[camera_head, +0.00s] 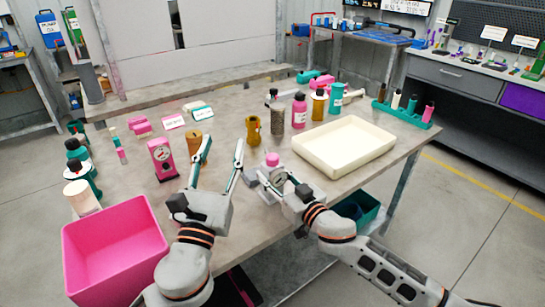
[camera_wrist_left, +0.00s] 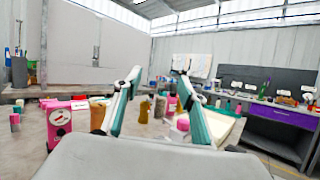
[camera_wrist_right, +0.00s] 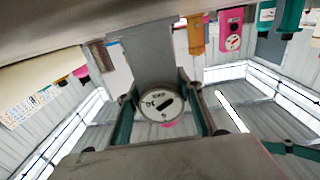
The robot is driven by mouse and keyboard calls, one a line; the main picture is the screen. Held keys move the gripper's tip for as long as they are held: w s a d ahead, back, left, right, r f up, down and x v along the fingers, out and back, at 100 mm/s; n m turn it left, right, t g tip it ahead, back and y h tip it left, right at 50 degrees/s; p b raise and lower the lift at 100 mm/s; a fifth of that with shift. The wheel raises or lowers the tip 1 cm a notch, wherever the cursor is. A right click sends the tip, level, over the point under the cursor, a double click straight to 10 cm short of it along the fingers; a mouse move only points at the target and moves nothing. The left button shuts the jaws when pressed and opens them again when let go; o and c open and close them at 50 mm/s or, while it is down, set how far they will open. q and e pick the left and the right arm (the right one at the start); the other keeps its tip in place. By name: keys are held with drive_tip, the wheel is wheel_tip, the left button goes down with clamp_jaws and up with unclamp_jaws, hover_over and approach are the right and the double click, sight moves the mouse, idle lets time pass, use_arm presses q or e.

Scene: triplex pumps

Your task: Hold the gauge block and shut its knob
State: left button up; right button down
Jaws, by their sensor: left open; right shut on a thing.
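The grey gauge block (camera_head: 262,184) is at my right gripper (camera_head: 274,178), near the front of the table. A pink knob (camera_head: 272,159) sits on top of it. It also shows in the left wrist view (camera_wrist_left: 183,124). In the right wrist view the grey block (camera_wrist_right: 150,55) is between the fingers of my right gripper (camera_wrist_right: 161,98), which is shut on it. Its round white dial (camera_wrist_right: 151,101) with a dark pointer faces that camera; its lettering is too small to read. My left gripper (camera_head: 222,148) is open and empty, left of the knob, fingers pointing up and apart.
A cream tray (camera_head: 345,146) lies right of the block. A pink bin (camera_head: 115,245) is at the table's front left. Several bottles (camera_head: 299,110) stand behind the block.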

sight(272, 160)
use_arm(q)
drive_tip(key=d+f+n+g+y, duration=0.2)
drive_tip(key=d+f+g, duration=0.2)
drive_tip(key=d+f, duration=0.6)
drive_tip(key=w, duration=1.1)
drive_tip(key=shift+w+d+f, duration=0.1)
drive_tip(key=shift+w+d, duration=0.2)
drive_tip(key=shift+w, duration=0.1)
drive_tip(key=c, duration=1.1)
